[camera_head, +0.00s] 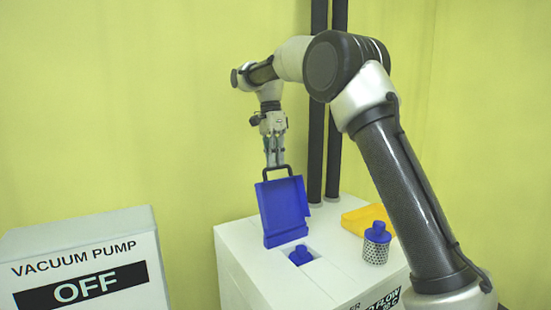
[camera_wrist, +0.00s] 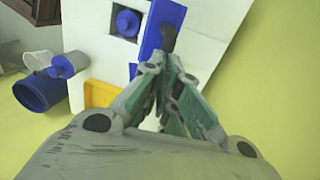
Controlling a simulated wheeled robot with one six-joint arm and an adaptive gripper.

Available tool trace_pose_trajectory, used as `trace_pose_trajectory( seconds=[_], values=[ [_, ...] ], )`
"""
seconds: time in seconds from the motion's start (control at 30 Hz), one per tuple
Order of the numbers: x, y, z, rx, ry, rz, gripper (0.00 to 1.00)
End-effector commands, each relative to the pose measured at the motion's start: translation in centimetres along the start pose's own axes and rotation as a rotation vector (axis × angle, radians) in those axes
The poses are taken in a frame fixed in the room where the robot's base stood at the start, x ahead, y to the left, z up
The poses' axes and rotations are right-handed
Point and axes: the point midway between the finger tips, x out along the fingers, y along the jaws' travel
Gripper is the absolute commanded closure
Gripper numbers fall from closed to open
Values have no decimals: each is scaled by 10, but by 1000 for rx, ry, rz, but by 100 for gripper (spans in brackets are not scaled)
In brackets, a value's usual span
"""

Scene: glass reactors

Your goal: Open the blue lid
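The blue lid (camera_head: 283,208) stands steeply raised at the edge of a square opening in the top of the white box (camera_head: 240,262). Its black handle is at the upper end. In the wrist view the lid (camera_wrist: 151,40) is seen nearly edge-on beyond the fingers. My gripper (camera_head: 274,163) is above the lid, pointing down, with its fingers at the handle. In the wrist view the fingers (camera_wrist: 168,68) are close together and look shut on the handle, though they partly hide it. A blue knob (camera_head: 300,255) shows in the uncovered opening.
A perforated metal cylinder with a blue cap (camera_head: 376,246) stands on the box, right of the opening. A yellow open lid or tray (camera_head: 367,217) is behind it. Dark vertical pipes (camera_head: 334,160) rise behind the box. A vacuum pump box marked OFF (camera_head: 75,245) is at left.

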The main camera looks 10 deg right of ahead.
Motion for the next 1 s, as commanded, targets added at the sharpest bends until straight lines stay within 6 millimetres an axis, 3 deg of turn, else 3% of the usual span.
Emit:
trace_pose_trajectory(
  seconds=[0.03,0.1,0.63,0.77,1.0],
  values=[
    [31,0,4,-2,-13,65,79],
    [31,0,3,-2,-13,65,66],
    [28,-2,3,-1,-10,53,66],
    [17,-3,3,-1,-10,50,66],
    [-26,-3,2,0,-9,51,66]
  ],
)
